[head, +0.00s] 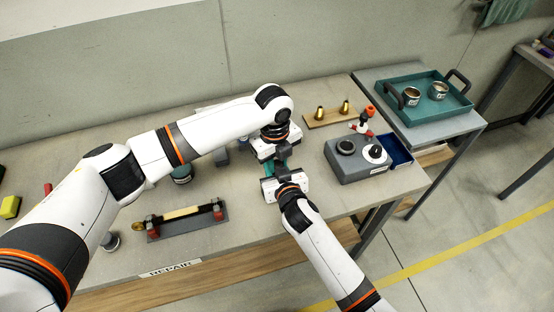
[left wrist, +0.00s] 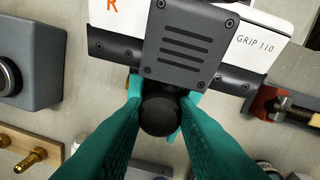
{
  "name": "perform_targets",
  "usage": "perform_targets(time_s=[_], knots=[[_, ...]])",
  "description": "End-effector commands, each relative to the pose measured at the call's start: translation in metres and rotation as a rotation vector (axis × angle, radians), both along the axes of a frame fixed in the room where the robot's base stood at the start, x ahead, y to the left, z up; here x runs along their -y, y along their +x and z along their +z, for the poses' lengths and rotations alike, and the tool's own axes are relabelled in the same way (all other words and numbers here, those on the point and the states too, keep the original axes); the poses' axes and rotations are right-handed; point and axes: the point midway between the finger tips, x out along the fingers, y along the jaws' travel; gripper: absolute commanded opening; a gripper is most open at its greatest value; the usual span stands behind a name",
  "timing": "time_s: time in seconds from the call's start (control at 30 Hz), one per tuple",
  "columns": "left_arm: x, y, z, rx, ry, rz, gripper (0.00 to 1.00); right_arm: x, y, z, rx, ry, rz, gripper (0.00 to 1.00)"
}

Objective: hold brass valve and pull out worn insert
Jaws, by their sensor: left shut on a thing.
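My left gripper (head: 279,160) reaches in from the left, low over the middle of the bench. In the left wrist view its teal fingers (left wrist: 160,128) are shut on a dark round-ended part (left wrist: 160,115). My right gripper (head: 276,176) comes from the front and faces the left one, fingers close together. I cannot tell the brass valve's full shape or the insert's.
A grey box with round fixtures (head: 350,170) stands right, beside a blue bin (head: 398,150). A wooden board with brass fittings (head: 325,118) lies behind. A grey stand with red blocks (head: 188,220) is front left. A teal tray (head: 440,112) holds two cups on a side table.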

Motion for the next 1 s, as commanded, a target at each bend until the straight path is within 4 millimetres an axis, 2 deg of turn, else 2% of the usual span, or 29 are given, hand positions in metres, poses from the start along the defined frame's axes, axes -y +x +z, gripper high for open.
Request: perform_targets(time_s=[0.03,1.0], knots=[[0.0,0.0,0.0,0.001,-0.002,0.0,0.0,0.003,-0.003,-0.01,-0.02,-0.008,-0.005,0.0],[0.0,0.0,0.011,0.001,0.0,0.0,0.0,0.002,-0.003,-0.01,-0.02,-0.01,-0.003,0.0]])
